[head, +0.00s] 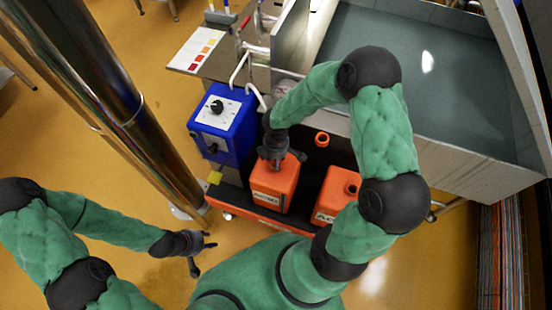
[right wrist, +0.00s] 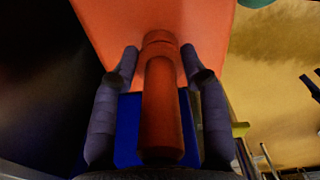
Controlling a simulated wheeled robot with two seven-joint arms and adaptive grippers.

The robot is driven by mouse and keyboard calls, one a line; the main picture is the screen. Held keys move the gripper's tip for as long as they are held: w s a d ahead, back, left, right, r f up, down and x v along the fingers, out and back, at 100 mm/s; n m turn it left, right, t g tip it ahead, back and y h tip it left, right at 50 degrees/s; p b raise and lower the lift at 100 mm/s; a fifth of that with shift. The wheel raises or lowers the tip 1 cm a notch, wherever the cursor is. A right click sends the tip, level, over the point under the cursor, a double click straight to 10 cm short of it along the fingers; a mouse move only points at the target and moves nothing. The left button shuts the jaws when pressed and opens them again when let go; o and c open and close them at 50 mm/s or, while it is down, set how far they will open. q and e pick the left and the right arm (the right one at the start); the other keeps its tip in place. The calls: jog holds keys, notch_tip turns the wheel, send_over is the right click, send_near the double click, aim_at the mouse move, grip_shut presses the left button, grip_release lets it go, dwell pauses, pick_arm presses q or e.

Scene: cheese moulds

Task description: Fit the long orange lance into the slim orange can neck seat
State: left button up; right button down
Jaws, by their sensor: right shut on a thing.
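My left gripper (head: 203,252) is open and empty over the floor.
An orange ring (head: 321,139) lies behind. A blue box with a dial (head: 225,122) and white hose stand left. A large grey-walled vat (head: 440,175) fills the back right.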

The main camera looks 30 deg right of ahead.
jog(key=shift+f+b, duration=0.35)
jog(key=shift+f, duration=0.15)
jog(key=c, duration=0.6)
grip_release()
jog(key=shift+r, duration=0.15)
notch_tip(320, 180, up, 12)
jog(key=shift+f, duration=0.1)
dwell(0.6)
